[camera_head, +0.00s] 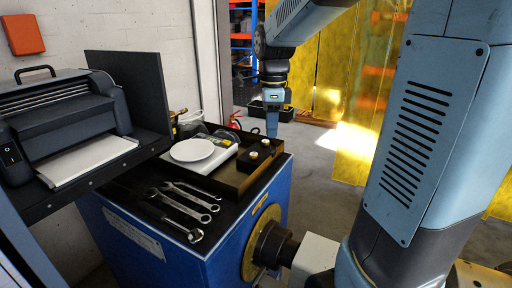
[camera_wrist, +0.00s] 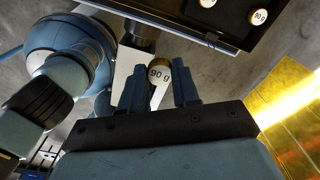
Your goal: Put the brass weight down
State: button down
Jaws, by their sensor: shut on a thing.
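My gripper (camera_head: 272,130) points down and is held in the air beyond the blue cabinet's far right corner. In the wrist view its two dark fingers are shut on a brass weight (camera_wrist: 159,74) with a white face marked "90 g". Two more brass weights (camera_head: 253,155) sit in a black block (camera_head: 238,154) inside a dark tray (camera_head: 228,183) on the cabinet. These weights (camera_wrist: 258,16) and the tray edge (camera_wrist: 212,43) show at the top of the wrist view, apart from my gripper.
A scale with a round white pan (camera_head: 192,150) stands partly over the tray's left side. Several wrenches (camera_head: 184,207) lie on the cabinet top (camera_head: 130,190) in front. A rotor shaft (camera_head: 277,246) sticks out of the cabinet's side. A printer (camera_head: 62,120) stands at left. Yellow curtains hang behind.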

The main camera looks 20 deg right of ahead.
jog(key=w+f, duration=0.4)
jog(key=w, duration=0.5)
send_over(260, 153)
notch_tip(260, 153, down, 5)
jog(key=shift+s+f, duration=0.1)
jog(key=shift+s, duration=0.05)
jog(key=shift+w+d+f, duration=0.15)
jog(key=shift+w+f, duration=0.1)
jog(key=shift+f, duration=1.6)
jog(key=c, duration=1.1)
grip_release()
jog(key=shift+f, duration=0.1)
